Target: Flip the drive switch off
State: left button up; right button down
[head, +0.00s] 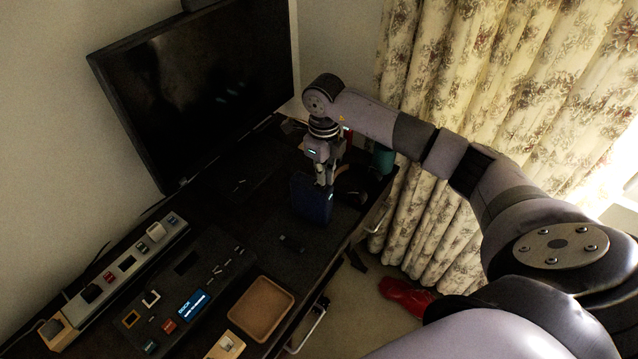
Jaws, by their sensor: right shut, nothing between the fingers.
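My right gripper (323,178) points straight down at the back of the desk, its fingers shut with nothing between them. Its tips are at the top edge of a dark blue upright object (311,204); I cannot tell if they touch it. A long grey panel (126,263) with several switch-like pieces lies at the left, far from the gripper. Labels are too small to read, so I cannot tell which control is the drive switch. My left gripper is out of view.
A brown tray (261,309) sits near the desk's front edge, with a small pale box (226,346) beside it. A large dark monitor (195,85) stands behind. A teal object (384,160) is right of my gripper. Floral curtains (440,200) hang at the right; a red item (405,296) lies below.

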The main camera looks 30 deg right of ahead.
jog(key=shift+s+f+b, duration=0.1)
jog(key=shift+f+b, duration=0.5)
jog(key=shift+f, duration=0.2)
dwell(0.4)
jog(key=shift+r+p, duration=0.6)
jog(key=shift+r, duration=0.15)
jog(key=shift+r+p, duration=1.65)
jog(key=shift+r, duration=1.15)
